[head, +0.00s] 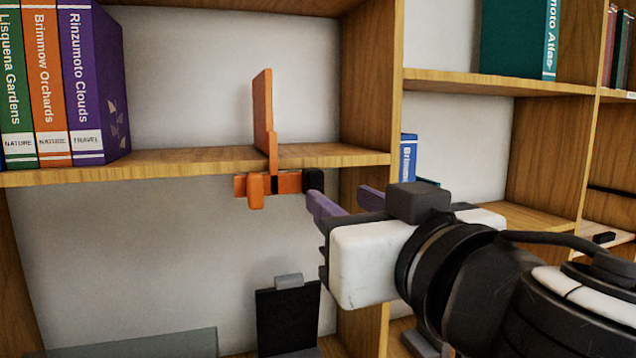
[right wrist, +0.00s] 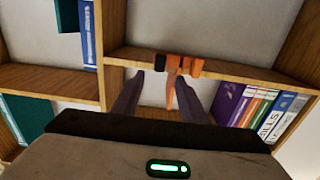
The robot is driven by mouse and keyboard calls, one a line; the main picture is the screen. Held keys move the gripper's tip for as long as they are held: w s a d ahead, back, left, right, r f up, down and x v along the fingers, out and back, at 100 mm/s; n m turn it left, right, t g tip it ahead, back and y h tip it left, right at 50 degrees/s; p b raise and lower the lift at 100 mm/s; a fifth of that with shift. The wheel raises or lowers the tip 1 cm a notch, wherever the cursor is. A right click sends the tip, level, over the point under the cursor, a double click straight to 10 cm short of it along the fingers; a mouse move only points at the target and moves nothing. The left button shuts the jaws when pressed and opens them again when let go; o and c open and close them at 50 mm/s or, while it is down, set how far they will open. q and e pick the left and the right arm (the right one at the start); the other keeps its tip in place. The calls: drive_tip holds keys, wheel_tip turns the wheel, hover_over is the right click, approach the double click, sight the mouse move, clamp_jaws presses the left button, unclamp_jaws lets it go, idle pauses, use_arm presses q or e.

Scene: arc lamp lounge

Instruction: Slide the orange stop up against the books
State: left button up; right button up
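The orange stop (head: 263,115) stands upright on the upper left shelf, its orange slide and black end piece at the shelf's front edge. The books (head: 88,85), with purple, orange and green spines, stand upright to its left, with a wide gap between. My right gripper (head: 338,196) is open and empty, to the right of and slightly below the stop's black end, apart from it. In the right wrist view, which is upside down, the stop (right wrist: 173,92) shows beyond and between the open fingers (right wrist: 162,78), and the books (right wrist: 235,103) are at right. My left gripper is not in view.
The shelf board (head: 190,158) is bare between books and stop. An upright divider (head: 368,85) stands to the right of the stop. Below is a dark upright panel (head: 287,318) with a grey top piece. A teal book (head: 515,40) and a blue book (head: 408,158) sit in bays to the right.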

sight(317, 182)
drive_tip(key=p+x, duration=0.2)
drive_tip(key=x, duration=0.7)
drive_tip(key=shift+w+r, duration=0.1)
drive_tip(key=shift+w+a, duration=0.15)
drive_tip(key=shift+w, duration=0.25)
drive_tip(key=shift+c, duration=0.3)
clamp_jaws()
